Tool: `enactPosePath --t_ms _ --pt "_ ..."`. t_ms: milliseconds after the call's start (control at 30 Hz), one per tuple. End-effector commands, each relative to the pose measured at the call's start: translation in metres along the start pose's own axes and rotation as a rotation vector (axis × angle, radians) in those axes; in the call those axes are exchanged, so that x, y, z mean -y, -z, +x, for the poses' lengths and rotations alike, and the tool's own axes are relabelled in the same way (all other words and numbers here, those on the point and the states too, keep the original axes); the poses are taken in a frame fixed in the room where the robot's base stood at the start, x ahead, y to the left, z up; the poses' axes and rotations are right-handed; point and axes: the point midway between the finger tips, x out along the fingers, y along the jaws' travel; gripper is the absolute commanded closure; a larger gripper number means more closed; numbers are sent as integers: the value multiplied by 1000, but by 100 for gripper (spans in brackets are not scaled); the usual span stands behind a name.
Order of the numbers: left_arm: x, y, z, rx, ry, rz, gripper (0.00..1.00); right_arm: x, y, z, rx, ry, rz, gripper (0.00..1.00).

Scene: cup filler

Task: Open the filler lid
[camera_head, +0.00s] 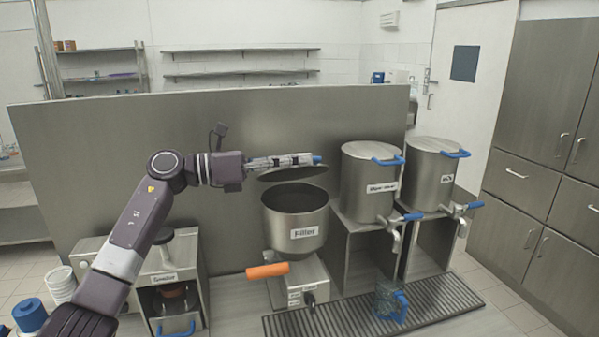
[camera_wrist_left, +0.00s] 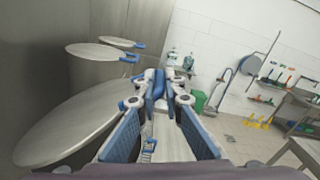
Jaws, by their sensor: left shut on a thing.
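The filler (camera_head: 296,222) is a round metal pot labelled "Filler", with its dark opening showing from above. Its round lid (camera_head: 293,174) is raised above the rim, with a gap between lid and pot. In the left wrist view the large lid disc (camera_wrist_left: 70,125) lies left of the fingers. My left gripper (camera_head: 308,160) is above the lid, its fingers reaching to the right. In the wrist view my left gripper (camera_wrist_left: 160,88) is shut on the lid's blue handle, mostly hidden between the fingertips. My right gripper is not in view.
Two lidded metal pots (camera_head: 367,185) (camera_head: 432,178) with blue handles and taps stand to the right. An orange handle (camera_head: 267,270) sticks out below the filler. A metal panel (camera_head: 130,135) rises behind.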

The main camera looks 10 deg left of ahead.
Motion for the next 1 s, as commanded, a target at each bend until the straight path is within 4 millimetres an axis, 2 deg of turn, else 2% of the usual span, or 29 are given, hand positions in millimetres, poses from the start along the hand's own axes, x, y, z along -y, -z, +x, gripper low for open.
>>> enactPosePath --t_ms 200,533,567,700,1000 --pt "-3 -8 -1 3 -2 2 100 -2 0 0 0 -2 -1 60" --pt "-3 -8 -1 3 -2 3 100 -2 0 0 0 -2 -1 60" --pt "-3 -8 0 3 -2 3 90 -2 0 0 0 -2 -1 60" --pt "-3 -7 0 2 -1 2 74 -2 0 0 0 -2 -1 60" --pt "-3 -6 -1 1 -1 2 74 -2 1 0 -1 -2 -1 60"
